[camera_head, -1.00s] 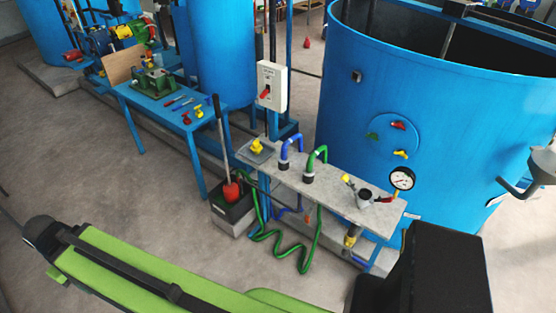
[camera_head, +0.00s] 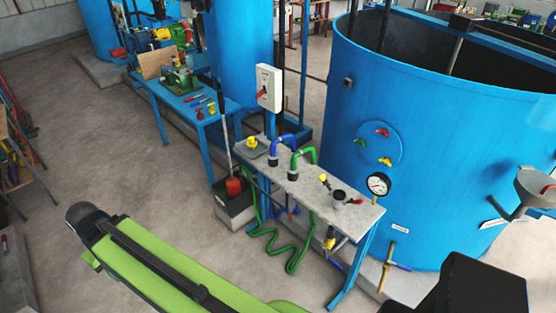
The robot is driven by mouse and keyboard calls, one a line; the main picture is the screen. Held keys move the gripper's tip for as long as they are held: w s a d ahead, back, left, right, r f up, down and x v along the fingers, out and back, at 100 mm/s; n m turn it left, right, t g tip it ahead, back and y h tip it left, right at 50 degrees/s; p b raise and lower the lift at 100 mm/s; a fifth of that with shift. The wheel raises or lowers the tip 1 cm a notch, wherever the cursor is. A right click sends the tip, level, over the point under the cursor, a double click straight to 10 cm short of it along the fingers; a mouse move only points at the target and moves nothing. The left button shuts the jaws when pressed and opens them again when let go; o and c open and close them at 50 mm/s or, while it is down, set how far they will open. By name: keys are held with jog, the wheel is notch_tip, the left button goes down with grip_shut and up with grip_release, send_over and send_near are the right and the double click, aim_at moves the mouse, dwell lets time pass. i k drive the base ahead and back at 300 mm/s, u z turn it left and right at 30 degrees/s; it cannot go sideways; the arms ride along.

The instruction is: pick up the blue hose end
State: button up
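The blue hose (camera_head: 284,137) arches over the grey bench top (camera_head: 322,196). One end sits in a black collar (camera_head: 273,160) on the bench, and the other side drops behind the bench. A blue piece (camera_head: 292,211) shows under the bench; I cannot tell whether it is the hose's free end. The green hose (camera_head: 303,154) arches beside it, to the right, and a green length (camera_head: 274,246) snakes down to the floor. My green arm crosses the lower left, apart from the hoses.
A large blue tank (camera_head: 430,160) stands behind. Open floor (camera_head: 130,160) lies to the left.

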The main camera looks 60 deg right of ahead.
aim_at(272, 155)
jog(key=z, duration=0.15)
jog(key=i, duration=0.85)
jog(key=u, duration=0.05)
